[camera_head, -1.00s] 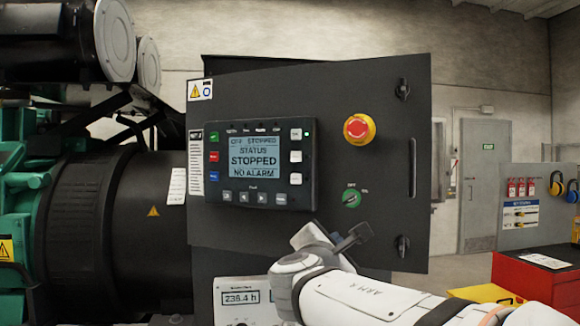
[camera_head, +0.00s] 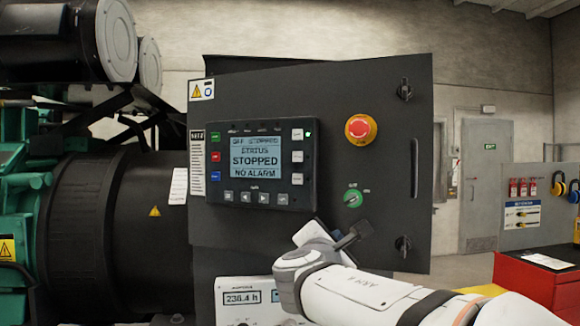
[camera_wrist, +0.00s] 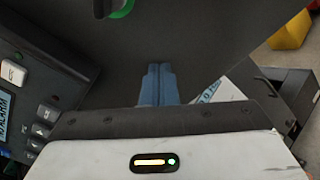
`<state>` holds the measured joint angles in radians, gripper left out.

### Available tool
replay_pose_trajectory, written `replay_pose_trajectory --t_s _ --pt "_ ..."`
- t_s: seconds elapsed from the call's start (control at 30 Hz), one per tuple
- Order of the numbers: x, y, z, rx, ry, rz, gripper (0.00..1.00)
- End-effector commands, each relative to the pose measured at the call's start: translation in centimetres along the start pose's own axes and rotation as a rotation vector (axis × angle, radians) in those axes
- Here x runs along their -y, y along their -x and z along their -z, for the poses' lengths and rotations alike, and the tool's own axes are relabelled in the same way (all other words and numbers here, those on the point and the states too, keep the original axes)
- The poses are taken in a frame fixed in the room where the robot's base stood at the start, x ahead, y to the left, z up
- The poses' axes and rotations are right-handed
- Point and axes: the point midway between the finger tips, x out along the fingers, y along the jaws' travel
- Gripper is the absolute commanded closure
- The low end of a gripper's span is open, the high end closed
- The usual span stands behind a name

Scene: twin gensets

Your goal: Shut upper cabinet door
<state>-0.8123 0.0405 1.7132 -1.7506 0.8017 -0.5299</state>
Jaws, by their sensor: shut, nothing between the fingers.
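The upper cabinet door (camera_head: 300,225) is a dark grey panel. It carries a control screen (camera_head: 255,160) reading STOPPED, a red emergency stop button (camera_head: 361,129), a green switch (camera_head: 353,198) and latches along its right edge. The door stands at an angle, its right edge out from the cabinet. My gripper (camera_wrist: 160,84) shows in the wrist view as two blue-grey fingers closed together, with nothing between them, in front of the door face. In the head view my arm reaches to the lower part of the door. I cannot tell whether the fingertips touch it.
The green and black genset (camera_head: 105,230) is at the left. A red cabinet (camera_head: 540,280) stands at the right. A grey room door (camera_head: 486,185) is in the back wall. Open space lies right of the cabinet door.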

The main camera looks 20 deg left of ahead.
Motion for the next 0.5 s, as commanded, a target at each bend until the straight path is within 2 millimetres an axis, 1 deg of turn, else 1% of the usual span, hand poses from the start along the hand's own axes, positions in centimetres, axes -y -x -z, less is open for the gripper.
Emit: replay_pose_trajectory --t_s 0.07,0.2,0.5 --pt "-0.1 -0.4 0.0 0.001 0.000 0.000 1.00" --pt "-0.1 -0.1 0.1 0.000 -0.001 -0.001 1.00" --pt "0.0 2.8 0.2 -0.002 -0.001 -0.003 1.00"
